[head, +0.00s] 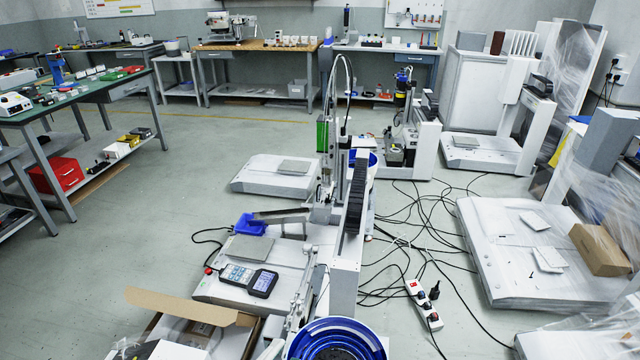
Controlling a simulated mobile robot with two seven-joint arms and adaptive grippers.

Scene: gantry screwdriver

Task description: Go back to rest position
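Neither of my grippers shows in the head view, and I cannot make out either arm. The gantry screwdriver (348,230) stands in the middle, with a tall grey column and a dark cable chain. A grey plate (248,248) lies on its white base, left of the column. A blue bin (250,224) sits beside that plate. A blue round feeder bowl (335,342) is cut off by the bottom edge.
An open cardboard box (180,308) lies at the lower left. Black cables and a power strip (424,304) spread over the floor on the right. A white machine base (490,262) carries a brown box (600,248). The floor (170,220) at left centre is clear.

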